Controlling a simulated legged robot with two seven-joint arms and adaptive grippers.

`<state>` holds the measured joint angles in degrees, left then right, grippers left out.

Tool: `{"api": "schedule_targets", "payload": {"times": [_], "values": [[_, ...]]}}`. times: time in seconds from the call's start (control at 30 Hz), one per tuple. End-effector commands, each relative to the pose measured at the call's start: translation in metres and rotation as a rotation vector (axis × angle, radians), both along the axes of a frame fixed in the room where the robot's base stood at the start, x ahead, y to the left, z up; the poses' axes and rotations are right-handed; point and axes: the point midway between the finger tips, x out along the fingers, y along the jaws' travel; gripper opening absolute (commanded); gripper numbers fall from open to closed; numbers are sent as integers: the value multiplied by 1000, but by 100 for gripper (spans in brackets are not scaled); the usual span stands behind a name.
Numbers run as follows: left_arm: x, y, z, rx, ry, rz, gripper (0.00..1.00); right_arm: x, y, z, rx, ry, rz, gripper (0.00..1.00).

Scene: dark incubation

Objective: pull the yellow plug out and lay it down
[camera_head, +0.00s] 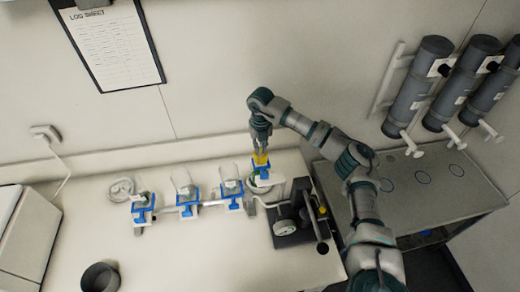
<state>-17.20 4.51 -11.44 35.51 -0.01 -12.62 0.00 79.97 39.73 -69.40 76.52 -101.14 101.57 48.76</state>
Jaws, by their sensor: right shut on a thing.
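The yellow plug (261,159) shows at the tips of my right gripper (261,148), just above a blue clamp stand (257,169) at the right end of a row of glassware on the white bench. My right gripper comes down from above and is shut on the plug. Whether the plug is still seated in the piece below or clear of it, I cannot tell. The gripper's fingers hide part of the plug. My left gripper is not in view.
Blue-clamped glass vessels (184,187) stand in a row to the left. A black pump with a gauge (285,227) sits to the right. A dark cup (100,278) stands at front left. The bench's front middle (190,255) is clear. Grey cylinders (420,85) hang at right.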

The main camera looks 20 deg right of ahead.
Motion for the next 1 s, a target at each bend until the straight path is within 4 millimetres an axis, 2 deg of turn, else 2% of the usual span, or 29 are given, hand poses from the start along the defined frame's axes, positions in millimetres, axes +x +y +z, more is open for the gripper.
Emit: {"api": "schedule_targets", "payload": {"times": [1.0], "values": [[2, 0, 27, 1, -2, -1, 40, 0, 0, 38, 0, -1, 0, 0]]}}
